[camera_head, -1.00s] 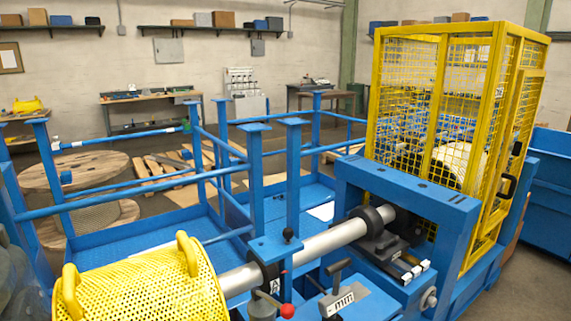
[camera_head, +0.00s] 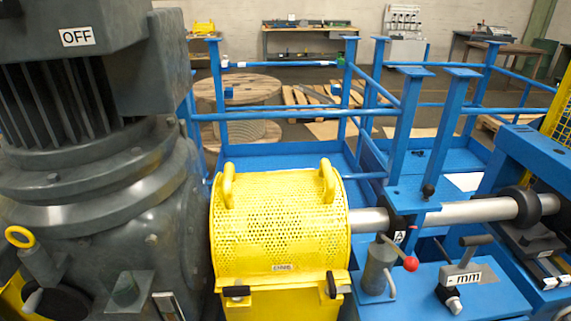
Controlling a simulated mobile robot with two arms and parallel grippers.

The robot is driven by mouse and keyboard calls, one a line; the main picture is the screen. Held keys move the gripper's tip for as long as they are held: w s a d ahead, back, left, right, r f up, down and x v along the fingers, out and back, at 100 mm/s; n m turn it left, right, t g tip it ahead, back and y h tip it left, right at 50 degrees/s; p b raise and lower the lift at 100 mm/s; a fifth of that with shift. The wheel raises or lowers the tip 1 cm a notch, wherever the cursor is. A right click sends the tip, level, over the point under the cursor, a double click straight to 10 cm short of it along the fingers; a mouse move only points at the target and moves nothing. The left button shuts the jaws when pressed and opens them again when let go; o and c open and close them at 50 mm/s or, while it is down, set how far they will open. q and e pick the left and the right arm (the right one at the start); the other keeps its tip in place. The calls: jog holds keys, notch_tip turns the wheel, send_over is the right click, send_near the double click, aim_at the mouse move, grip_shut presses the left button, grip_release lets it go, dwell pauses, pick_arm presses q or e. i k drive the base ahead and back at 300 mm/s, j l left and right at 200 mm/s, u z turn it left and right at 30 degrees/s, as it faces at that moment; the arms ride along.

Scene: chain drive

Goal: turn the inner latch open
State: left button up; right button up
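A yellow perforated guard (camera_head: 275,235) with two yellow handles on top sits over the shaft, in the middle of the head view. Along its lower front edge are two small black latch-like handles. The left one (camera_head: 236,291) lies level, and the right one (camera_head: 331,285) stands upright. I cannot tell which is the inner latch, or whether either is open. A small label (camera_head: 283,267) is between them. Neither of my grippers is in view.
A large grey motor (camera_head: 95,190) marked OFF stands close on the left. A steel shaft (camera_head: 480,212) runs right from the guard. A lever with a red ball (camera_head: 411,264) and an "mm" labelled block (camera_head: 462,279) are to the right. Blue railings (camera_head: 400,130) stand behind.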

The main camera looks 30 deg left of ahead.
aim_at(237, 293)
jog(key=u, duration=0.35)
jog(key=k+j+u, duration=0.1)
jog(key=u, duration=0.25)
jog(key=j+u, duration=0.15)
jog(key=u, duration=0.2)
jog(key=k+j, duration=0.05)
